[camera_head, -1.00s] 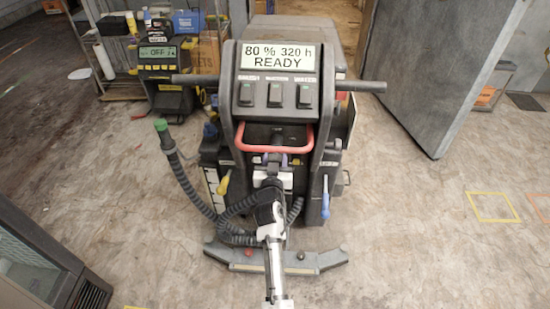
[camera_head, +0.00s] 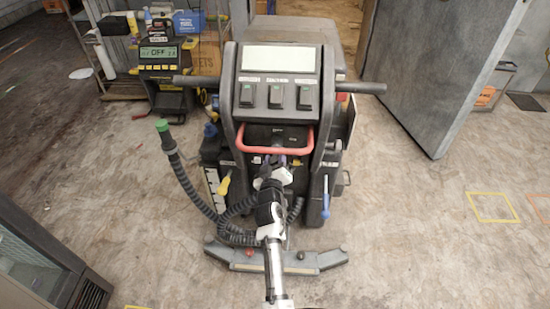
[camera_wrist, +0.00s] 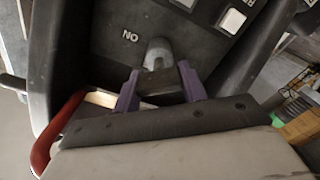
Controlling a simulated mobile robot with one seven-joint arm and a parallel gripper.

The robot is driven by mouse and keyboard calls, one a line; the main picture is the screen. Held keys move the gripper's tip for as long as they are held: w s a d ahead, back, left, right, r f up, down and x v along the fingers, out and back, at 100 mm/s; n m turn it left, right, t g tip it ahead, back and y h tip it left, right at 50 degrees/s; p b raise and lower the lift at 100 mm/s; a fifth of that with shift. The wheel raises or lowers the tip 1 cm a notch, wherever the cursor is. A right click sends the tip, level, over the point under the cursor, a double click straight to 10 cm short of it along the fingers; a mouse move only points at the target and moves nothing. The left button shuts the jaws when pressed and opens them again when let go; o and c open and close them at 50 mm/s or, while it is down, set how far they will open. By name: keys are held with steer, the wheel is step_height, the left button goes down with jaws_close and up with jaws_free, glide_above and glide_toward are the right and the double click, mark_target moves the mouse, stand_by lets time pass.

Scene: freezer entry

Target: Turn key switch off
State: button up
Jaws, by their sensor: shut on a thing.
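The floor scrubber (camera_head: 277,120) stands in the middle of the head view, its display (camera_head: 278,58) blank. In the wrist view, the key switch (camera_wrist: 158,48) is a grey rounded piece on the dark panel, with a label reading as upside-down "ON" to its left. My gripper (camera_wrist: 160,74) has its two purple fingers on either side of the dark key (camera_wrist: 160,84) and is shut on it. In the head view, my gripper (camera_head: 273,163) is below the red handle (camera_head: 274,150), and the key is too small to make out there.
The red handle bar also shows close to my gripper at the left of the wrist view (camera_wrist: 56,132). A charger (camera_head: 160,60) reading "OFF" stands behind at left. A grey door (camera_head: 440,70) stands open at right.

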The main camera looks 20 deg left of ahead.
steer(key=n+p, duration=0.1)
steer(key=n, duration=0.4)
steer(key=shift+r+n, duration=0.1)
steer(key=shift+n, duration=0.2)
steer(key=n+p, duration=0.1)
steer(key=n, duration=0.3)
steer(key=shift+n+p, duration=0.3)
steer(key=shift+p, duration=0.05)
steer(key=o, duration=1)
steer(key=shift+a+f, duration=0.1)
steer(key=shift+f, duration=0.1)
steer(key=shift+s+f, duration=0.1)
steer(key=shift+s, duration=0.05)
